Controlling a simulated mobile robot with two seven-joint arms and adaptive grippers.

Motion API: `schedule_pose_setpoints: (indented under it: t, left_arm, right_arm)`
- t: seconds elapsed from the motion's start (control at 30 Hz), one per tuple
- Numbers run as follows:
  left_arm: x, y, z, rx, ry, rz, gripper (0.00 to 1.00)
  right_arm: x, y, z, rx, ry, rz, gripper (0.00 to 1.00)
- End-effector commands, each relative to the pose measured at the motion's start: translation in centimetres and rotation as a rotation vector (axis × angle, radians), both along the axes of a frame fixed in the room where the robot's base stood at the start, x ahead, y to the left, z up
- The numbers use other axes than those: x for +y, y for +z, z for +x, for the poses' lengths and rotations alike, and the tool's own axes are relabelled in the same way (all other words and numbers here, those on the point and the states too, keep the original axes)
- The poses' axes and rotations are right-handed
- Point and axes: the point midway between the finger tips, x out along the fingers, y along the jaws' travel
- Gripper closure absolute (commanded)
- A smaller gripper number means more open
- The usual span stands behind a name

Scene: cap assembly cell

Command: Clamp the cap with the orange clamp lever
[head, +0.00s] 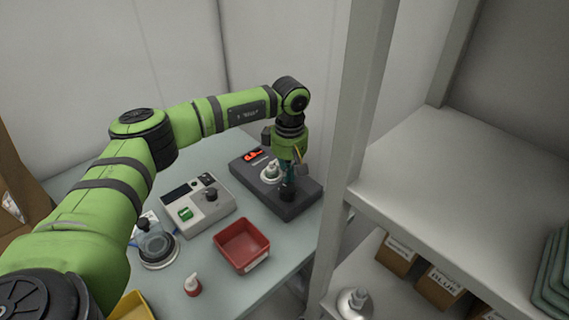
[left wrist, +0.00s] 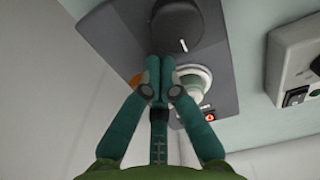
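A dark grey clamp station (head: 305,199) with a red lit display stands on the table. A white cap (head: 271,174) sits on it, and it also shows in the left wrist view (left wrist: 194,80). My left gripper (left wrist: 160,62) points down over the station, its teal fingers drawn together beside the cap. An orange part (left wrist: 140,78), which looks like the clamp lever, shows just beside the fingers and is mostly hidden behind them. I see nothing clearly held between the fingertips. A large black knob (left wrist: 175,25) is close beyond the fingertips. My right gripper is out of view.
A grey shelf post (head: 350,140) rises close to the right of the station.

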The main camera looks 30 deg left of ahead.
Motion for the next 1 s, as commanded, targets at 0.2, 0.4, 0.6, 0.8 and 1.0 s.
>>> schedule_pose_setpoints:
  t: [0.2, 0.4, 0.6, 0.8, 1.0]
  left_arm:
    - [-0.13, 0.03, 0.19, 0.000, 0.001, 0.000, 1.00]
    - [-0.18, 0.00, 0.25, 0.000, 0.001, 0.000, 1.00]
    - [-0.60, -0.09, 0.85, -0.001, 0.000, 0.000, 1.00]
    - [-0.74, 0.06, 1.12, 0.000, 0.001, 0.000, 1.00]
    - [-0.74, 0.04, 1.12, 0.000, 0.001, 0.000, 1.00]
  right_arm:
    - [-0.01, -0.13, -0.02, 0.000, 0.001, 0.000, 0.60]
    - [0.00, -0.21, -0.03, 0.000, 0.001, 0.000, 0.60]
    - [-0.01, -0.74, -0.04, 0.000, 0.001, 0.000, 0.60]
    - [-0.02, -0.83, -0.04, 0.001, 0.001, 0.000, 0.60]
    - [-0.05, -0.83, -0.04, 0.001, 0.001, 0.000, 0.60]
